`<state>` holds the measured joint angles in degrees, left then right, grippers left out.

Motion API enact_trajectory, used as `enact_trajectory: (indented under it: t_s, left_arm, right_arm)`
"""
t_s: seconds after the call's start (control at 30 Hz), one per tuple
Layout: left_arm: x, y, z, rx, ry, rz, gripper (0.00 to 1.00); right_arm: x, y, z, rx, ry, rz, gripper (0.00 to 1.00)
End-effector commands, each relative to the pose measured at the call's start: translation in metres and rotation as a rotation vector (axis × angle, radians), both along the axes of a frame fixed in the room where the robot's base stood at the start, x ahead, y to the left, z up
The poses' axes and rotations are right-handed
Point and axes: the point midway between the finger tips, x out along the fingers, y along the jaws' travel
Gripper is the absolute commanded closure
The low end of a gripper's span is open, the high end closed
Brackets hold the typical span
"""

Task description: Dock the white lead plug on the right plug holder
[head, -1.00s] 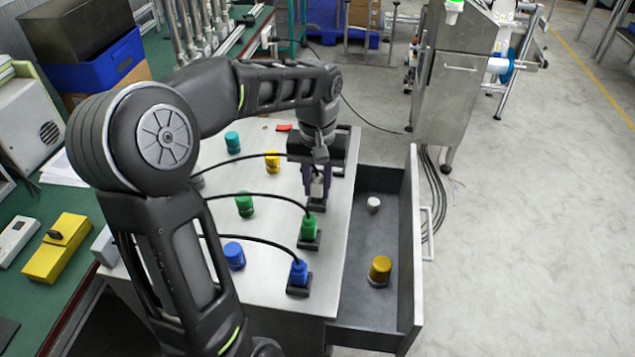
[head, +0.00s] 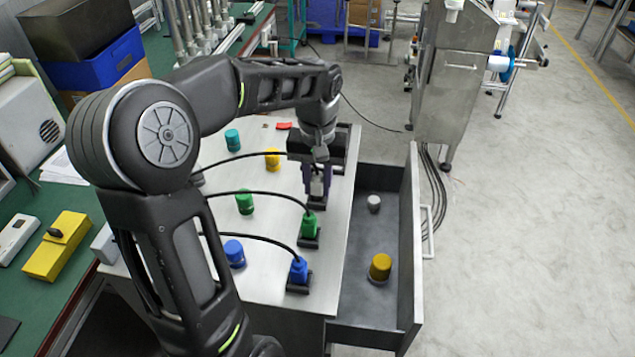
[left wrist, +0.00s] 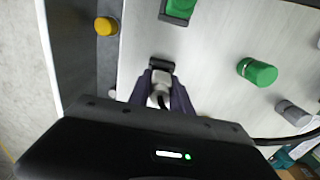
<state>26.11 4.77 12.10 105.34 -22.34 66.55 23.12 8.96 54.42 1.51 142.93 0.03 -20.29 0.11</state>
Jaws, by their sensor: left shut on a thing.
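My left gripper (head: 317,192) is shut on the white lead plug (left wrist: 160,92), with its fingers pointing down at the tabletop. In the left wrist view the plug sits between the two dark fingers, its front end at a small black plug holder (left wrist: 161,64). That holder also shows in the head view (head: 317,204), partly hidden by the fingers. I cannot tell whether the plug is fully seated in it. A green plug (head: 309,226) and a blue plug (head: 299,269) stand in other black holders nearer me in the same row. My right gripper is not in view.
Black leads arc across the metal tabletop (head: 270,295). Teal (head: 232,140), yellow (head: 272,159), green (head: 245,203) and blue (head: 235,253) knobs stand left of the holders. An open drawer (head: 413,230) at right holds a yellow cylinder (head: 380,267) and a grey cylinder (head: 374,203).

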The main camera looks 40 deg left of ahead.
Motion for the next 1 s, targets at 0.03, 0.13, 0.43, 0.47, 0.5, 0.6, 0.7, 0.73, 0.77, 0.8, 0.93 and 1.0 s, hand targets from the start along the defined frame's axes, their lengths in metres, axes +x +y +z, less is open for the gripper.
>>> enact_trajectory:
  t_s: [0.03, 0.13, 0.43, 0.47, 0.5, 0.6, 0.7, 0.73, 0.77, 0.8, 0.93, 1.0]
  left_arm:
    - [0.000, 0.000, 0.000, 0.000, 0.000, 0.000, 1.00]
    - [0.000, 0.000, 0.000, 0.000, 0.000, 0.000, 1.00]
    - [0.000, 0.000, 0.000, 0.000, 0.000, 0.000, 1.00]
    - [0.000, 0.000, 0.000, 0.000, 0.000, 0.000, 1.00]
    - [0.000, 0.000, -0.001, 0.000, 0.000, 0.000, 1.00]
    - [0.000, 0.000, -0.002, 0.000, 0.000, 0.000, 1.00]
    - [0.000, 0.000, -0.004, 0.000, 0.000, 0.000, 1.00]
    - [0.000, 0.000, -0.005, 0.000, 0.000, 0.000, 1.00]
    - [0.000, 0.000, -0.006, 0.000, 0.000, 0.000, 1.00]
    - [0.000, 0.000, -0.006, 0.000, 0.000, 0.000, 1.00]
    - [0.000, 0.000, -0.009, 0.000, 0.000, 0.000, 1.00]
    - [0.000, 0.000, -0.010, 0.000, 0.000, -0.001, 1.00]
  right_arm:
    - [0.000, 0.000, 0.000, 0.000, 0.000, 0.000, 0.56]
    - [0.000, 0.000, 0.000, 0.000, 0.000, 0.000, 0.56]
    - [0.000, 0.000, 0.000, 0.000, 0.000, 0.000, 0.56]
    - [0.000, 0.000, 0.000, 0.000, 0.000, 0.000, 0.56]
    - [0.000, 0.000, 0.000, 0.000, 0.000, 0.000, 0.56]
    - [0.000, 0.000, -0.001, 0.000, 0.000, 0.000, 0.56]
    - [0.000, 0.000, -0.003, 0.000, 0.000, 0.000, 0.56]
    - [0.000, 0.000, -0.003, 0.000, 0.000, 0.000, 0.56]
    - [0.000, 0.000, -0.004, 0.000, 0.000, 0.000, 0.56]
    - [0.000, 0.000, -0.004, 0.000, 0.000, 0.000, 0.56]
    - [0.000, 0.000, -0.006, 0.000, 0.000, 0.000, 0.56]
    - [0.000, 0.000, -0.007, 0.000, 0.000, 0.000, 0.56]
